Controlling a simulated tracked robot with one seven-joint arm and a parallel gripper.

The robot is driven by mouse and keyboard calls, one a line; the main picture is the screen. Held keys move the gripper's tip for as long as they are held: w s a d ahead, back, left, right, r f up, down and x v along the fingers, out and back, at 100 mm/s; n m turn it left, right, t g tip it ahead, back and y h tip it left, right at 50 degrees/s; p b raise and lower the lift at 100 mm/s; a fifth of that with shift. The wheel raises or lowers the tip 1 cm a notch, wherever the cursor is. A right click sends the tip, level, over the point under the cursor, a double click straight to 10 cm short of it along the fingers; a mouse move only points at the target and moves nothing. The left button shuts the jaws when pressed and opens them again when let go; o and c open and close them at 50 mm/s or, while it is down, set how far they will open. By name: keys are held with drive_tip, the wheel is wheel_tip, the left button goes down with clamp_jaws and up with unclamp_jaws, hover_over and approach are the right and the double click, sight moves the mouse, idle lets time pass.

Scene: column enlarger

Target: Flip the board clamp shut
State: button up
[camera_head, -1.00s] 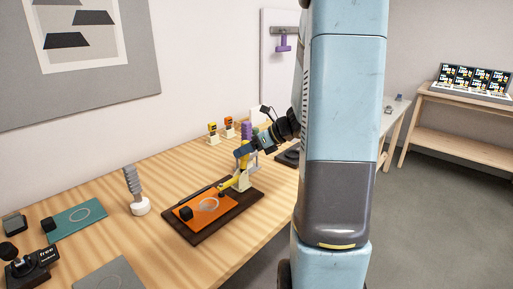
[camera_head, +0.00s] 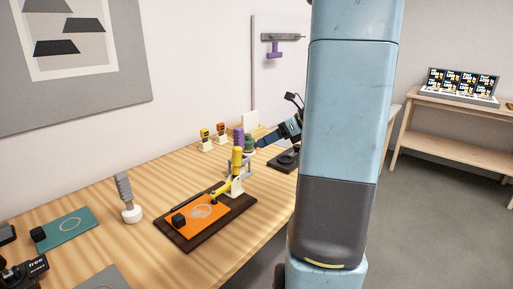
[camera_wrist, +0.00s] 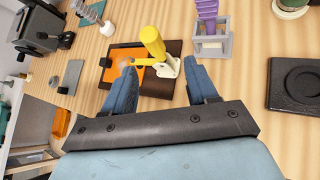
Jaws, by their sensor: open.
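The board clamp has a white bracket (camera_head: 238,186) on a dark board (camera_head: 190,241). Its thick yellow handle (camera_head: 237,160) stands roughly upright. Its thin yellow bar (camera_head: 222,190) reaches left, low over the orange plate (camera_head: 210,222); whether its tip touches the plate is unclear. In the wrist view the clamp handle (camera_wrist: 152,42) shows beyond the fingers, in the gap between them. My gripper (camera_head: 263,141) is open and empty, right of and behind the handle, apart from it in the head view. It also shows in the wrist view (camera_wrist: 162,78).
A purple-handled grey stand (camera_wrist: 212,42) is close beside the clamp. A black round-recess base (camera_wrist: 297,85) lies to its right. A grey-handled brush-like tool (camera_head: 127,200) stands left of the board. Bare table lies between the tool and the board.

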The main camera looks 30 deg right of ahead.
drive_tip(key=shift+v, duration=0.85)
